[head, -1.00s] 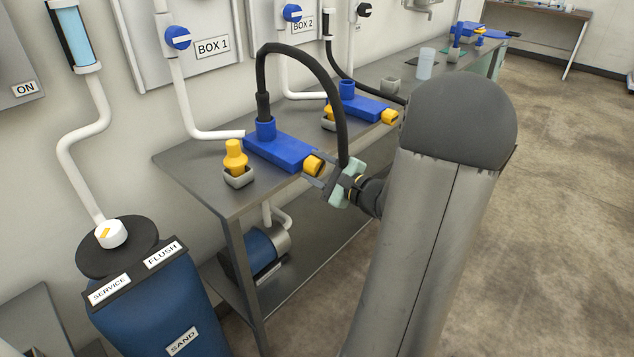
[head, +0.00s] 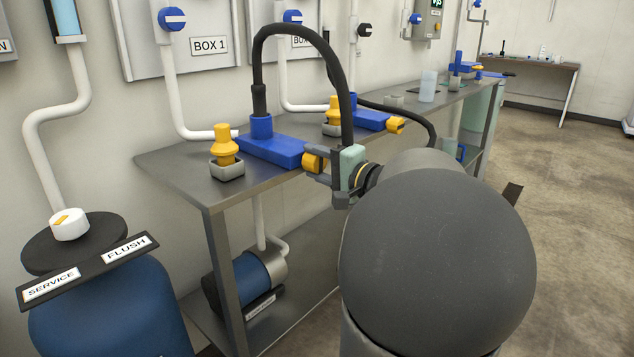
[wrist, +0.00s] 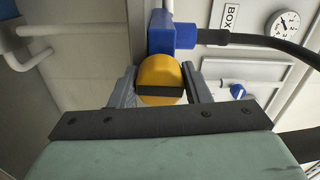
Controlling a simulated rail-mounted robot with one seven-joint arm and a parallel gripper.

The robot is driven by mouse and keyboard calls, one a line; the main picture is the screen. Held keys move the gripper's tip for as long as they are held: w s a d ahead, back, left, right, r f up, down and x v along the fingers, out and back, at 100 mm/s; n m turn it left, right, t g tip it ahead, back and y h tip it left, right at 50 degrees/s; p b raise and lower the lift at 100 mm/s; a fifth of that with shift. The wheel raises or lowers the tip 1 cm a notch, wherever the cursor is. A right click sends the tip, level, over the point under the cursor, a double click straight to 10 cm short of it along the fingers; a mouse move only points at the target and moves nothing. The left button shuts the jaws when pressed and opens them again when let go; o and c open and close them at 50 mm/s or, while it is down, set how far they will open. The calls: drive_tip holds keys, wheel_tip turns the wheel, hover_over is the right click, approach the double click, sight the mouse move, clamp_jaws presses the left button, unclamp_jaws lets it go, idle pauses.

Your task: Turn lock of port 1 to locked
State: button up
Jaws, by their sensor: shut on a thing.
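Port 1 appears to be the nearer blue block (head: 272,150) on the steel bench, below the BOX 1 panel, with a black hose plugged into its upright socket. It also shows in the wrist view (wrist: 176,32). Its yellow lock knob (head: 312,161) sits on the block's front end. In the wrist view the knob (wrist: 160,72) lies between my two grey fingers, with a dark bar across it. My gripper (head: 318,166) is shut on this knob. The far side of the knob is hidden, and I cannot read any lock marking.
A yellow cap (head: 226,147) stands in a grey holder left of the block. A second blue block (head: 372,119) with its own yellow knob (head: 397,125) is farther along the bench (head: 185,165). The black hose (head: 345,90) arches close above my gripper.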

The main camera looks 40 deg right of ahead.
drive_tip(key=shift+n+b, duration=0.3)
drive_tip(key=shift+b, duration=0.15)
drive_tip(key=o, duration=1)
drive_tip(key=s+d+p, duration=0.3)
drive_tip(key=s, duration=1.4)
drive_tip(key=shift+s, duration=0.1)
